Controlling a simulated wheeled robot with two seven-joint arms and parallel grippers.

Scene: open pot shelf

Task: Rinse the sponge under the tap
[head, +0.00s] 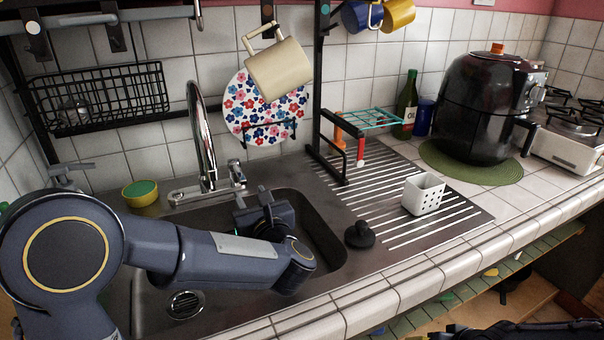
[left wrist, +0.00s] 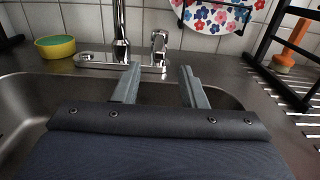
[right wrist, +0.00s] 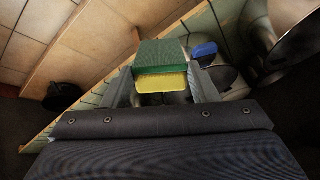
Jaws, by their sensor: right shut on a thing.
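The sponge (right wrist: 160,83), green on top and yellow below, sits between the fingers of my right gripper (right wrist: 165,85), which is shut on it, in the right wrist view. I cannot make out the sponge or the right fingers in the head view. The chrome tap (head: 203,135) arches over the back of the sink (head: 325,245), with its lever (head: 236,172) to the right of the spout. My left gripper (head: 252,196) is over the sink, its fingers toward the tap base. In the left wrist view its fingers (left wrist: 158,88) are apart and empty, below the lever.
A yellow bowl with green inside (head: 140,193) stands left of the tap. A black plug (head: 360,235) and a white holder (head: 423,194) are on the drainboard. A black rack post (head: 320,90) rises right of the tap.

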